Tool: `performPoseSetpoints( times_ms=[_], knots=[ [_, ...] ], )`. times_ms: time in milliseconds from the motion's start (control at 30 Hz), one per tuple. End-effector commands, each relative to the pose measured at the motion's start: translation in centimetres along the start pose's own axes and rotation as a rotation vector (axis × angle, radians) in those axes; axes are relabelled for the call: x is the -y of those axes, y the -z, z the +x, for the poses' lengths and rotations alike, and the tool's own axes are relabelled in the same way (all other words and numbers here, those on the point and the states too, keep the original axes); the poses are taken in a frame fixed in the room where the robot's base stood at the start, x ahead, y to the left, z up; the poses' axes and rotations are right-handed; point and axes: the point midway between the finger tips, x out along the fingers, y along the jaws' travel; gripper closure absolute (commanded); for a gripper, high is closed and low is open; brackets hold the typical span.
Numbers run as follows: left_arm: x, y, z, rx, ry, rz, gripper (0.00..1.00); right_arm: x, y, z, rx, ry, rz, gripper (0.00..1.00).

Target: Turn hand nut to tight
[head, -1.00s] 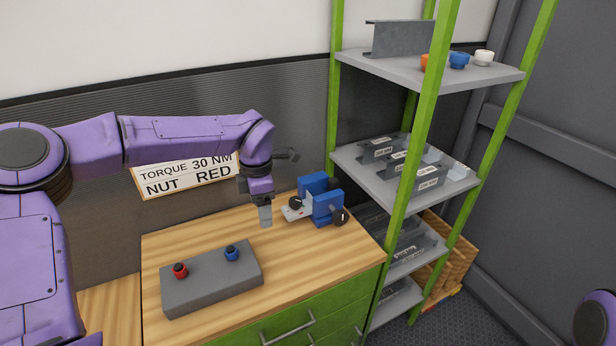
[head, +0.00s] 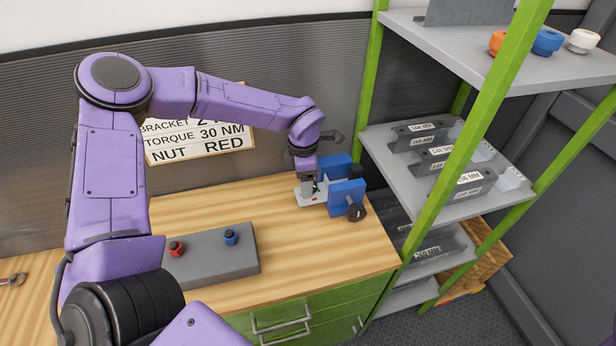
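The blue clamp (head: 346,193) stands at the back right of the wooden bench, with a dark knob (head: 356,213) on its right side. A light grey plate (head: 312,199) extends from its left side, with a small red spot visible on it. My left gripper (head: 307,186) points down at this plate, close to the clamp. The fingers cover part of the plate, and I cannot tell whether they hold a nut. A red hand nut (head: 176,248) and a blue one (head: 231,237) sit on the grey block (head: 215,263). My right gripper is out of view.
A sign (head: 205,137) on the wall reads "TORQUE 30 NM" and "NUT RED". A green-framed shelf (head: 440,175) with labelled brackets stands close to the right of the clamp.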

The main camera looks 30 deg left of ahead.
Motion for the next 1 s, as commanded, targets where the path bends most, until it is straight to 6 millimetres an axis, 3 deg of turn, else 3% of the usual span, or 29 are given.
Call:
performPoseSetpoints(
  times_ms=[200,400,567,1000],
  knots=[
    [-0.8,-0.9,2.1,-0.012,0.007,0.005,0.3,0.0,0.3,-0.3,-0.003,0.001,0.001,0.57],
    [-1.0,-0.9,2.2,-0.013,0.008,0.003,0.34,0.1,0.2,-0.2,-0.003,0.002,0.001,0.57],
    [-1.0,-0.9,2.2,-0.013,0.008,0.002,0.86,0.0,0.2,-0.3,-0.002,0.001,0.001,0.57],
    [-1.0,-0.9,2.2,-0.013,0.007,-0.051,0.87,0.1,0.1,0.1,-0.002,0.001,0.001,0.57]
  ],
)
